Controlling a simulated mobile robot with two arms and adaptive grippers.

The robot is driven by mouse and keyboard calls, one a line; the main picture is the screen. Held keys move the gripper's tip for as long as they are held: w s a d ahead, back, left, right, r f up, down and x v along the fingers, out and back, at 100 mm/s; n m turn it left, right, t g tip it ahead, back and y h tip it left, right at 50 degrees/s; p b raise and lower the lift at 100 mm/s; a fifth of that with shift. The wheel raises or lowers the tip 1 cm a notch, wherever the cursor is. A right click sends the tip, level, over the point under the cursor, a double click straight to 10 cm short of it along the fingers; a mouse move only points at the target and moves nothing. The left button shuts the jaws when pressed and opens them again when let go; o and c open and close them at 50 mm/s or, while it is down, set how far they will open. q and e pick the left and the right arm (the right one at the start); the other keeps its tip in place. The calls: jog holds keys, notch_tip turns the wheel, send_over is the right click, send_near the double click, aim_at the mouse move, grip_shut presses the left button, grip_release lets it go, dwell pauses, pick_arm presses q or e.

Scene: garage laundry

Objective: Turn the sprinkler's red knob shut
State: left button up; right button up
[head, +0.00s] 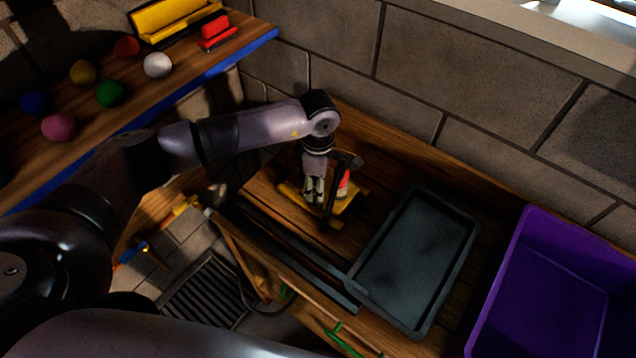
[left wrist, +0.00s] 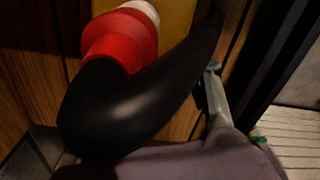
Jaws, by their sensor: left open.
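The sprinkler's red knob (head: 344,181) shows just right of my left gripper in the head view. It looks large at the upper left of the left wrist view (left wrist: 118,40), with a pale part at its top. A black curved part (left wrist: 135,108) passes in front of the knob and hides some of it; it also shows in the head view (head: 332,205). The yellow base (head: 348,207) lies on the wooden bench. My left gripper (head: 314,190) points down over the base, open, beside the black part. One finger (left wrist: 215,95) shows in the left wrist view. I cannot tell whether it touches anything.
A dark tray (head: 463,225) lies right of the sprinkler, and a purple bin (head: 508,268) stands at the far right. A stone wall (head: 450,70) runs behind the bench. A shelf (head: 190,75) with several coloured balls is at the upper left.

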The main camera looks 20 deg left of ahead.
pick_arm(q)
notch_tip(320, 180, up, 12)
jog(key=shift+f, duration=0.2)
jog(key=shift+f, duration=0.1)
dwell(0.5)
